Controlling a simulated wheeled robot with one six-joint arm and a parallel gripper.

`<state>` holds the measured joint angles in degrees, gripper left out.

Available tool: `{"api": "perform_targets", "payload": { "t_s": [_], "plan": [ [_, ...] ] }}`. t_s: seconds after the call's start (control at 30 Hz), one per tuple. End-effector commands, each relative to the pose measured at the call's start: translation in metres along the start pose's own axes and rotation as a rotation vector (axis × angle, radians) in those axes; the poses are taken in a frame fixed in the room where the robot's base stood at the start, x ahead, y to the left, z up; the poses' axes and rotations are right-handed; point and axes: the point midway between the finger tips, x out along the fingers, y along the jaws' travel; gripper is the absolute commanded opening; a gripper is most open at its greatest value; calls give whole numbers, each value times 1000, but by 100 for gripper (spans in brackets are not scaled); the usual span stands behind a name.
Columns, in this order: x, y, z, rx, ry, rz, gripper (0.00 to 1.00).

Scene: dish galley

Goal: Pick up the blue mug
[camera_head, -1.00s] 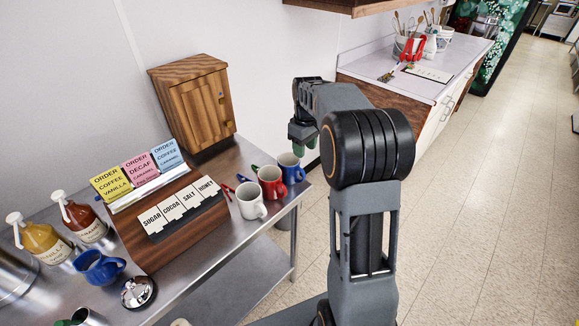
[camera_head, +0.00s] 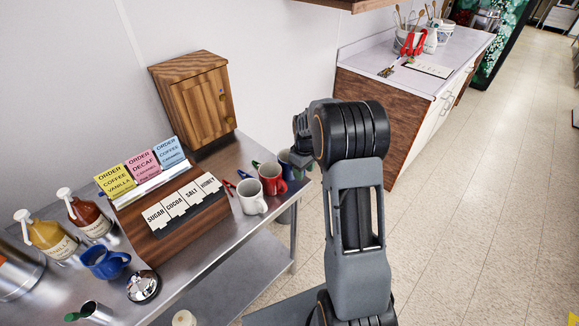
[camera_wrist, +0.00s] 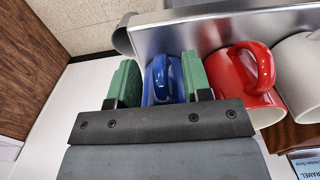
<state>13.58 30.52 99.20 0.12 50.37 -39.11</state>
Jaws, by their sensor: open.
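The blue mug (camera_head: 285,158) stands at the far right corner of the steel table, partly hidden by my arm in the head view. In the wrist view the blue mug (camera_wrist: 156,80) shows between the two green finger pads of my gripper (camera_wrist: 160,80), its handle towards the palm. My gripper is open, with one pad on each side of the mug; I cannot tell whether either pad touches it.
A red mug (camera_head: 271,180) stands close beside the blue one, its handle (camera_wrist: 265,62) near my right pad. A white mug (camera_head: 251,197) is beyond it. A second blue vessel (camera_head: 104,263) sits at the table's front left. A wooden cabinet (camera_head: 196,100) stands behind.

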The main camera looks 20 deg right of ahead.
Motion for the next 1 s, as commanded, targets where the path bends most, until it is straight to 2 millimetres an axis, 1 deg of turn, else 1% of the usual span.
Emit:
{"api": "perform_targets", "payload": {
  "t_s": [0.1,0.3,0.77,1.0],
  "plan": [
    [4,0,0,0,0,0,45],
    [4,0,0,0,0,0,44],
    [3,0,0,0,0,0,0],
    [3,0,0,0,0,0,0]
  ]
}}
